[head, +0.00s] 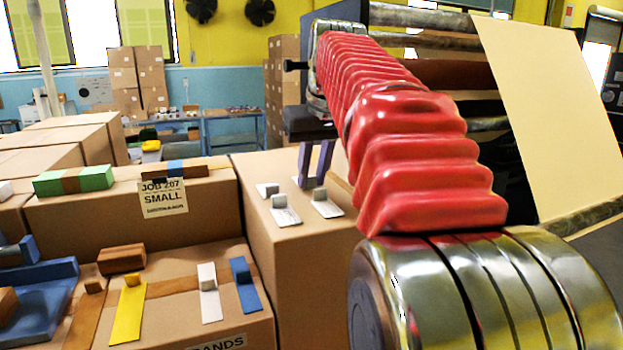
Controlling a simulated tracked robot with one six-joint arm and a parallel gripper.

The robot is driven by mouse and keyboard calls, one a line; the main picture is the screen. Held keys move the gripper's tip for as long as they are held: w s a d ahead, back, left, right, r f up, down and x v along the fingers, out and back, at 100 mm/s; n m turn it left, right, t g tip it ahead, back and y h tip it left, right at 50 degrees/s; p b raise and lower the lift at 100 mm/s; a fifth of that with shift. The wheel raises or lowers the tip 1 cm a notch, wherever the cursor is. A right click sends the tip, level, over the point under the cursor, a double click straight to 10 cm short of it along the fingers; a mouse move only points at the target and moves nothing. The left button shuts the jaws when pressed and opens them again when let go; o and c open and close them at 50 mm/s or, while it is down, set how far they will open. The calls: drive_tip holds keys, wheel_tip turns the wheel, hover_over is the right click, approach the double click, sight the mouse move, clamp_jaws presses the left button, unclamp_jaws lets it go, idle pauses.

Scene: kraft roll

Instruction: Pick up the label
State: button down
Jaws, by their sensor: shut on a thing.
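My gripper (313,170) has two dark purple fingers pointing down over the tall cardboard box at the centre. It is shut on a white label (300,182), which is mostly hidden by the fingers. I cannot tell whether this label touches the box top. Other white labels with grey grip blocks lie just in front on the same box: one at left (267,190), one at front (286,217) and one at right (328,209).
The tall box (290,255) carries the labels. A lower box at front left holds yellow (128,315), white (209,303) and blue (246,288) strips with blocks. A box marked SMALL (163,198) stands behind. The large kraft roll machine (540,110) fills the right.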

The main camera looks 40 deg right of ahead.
wheel_tip(320, 180, up, 9)
idle(0.6)
idle(0.9)
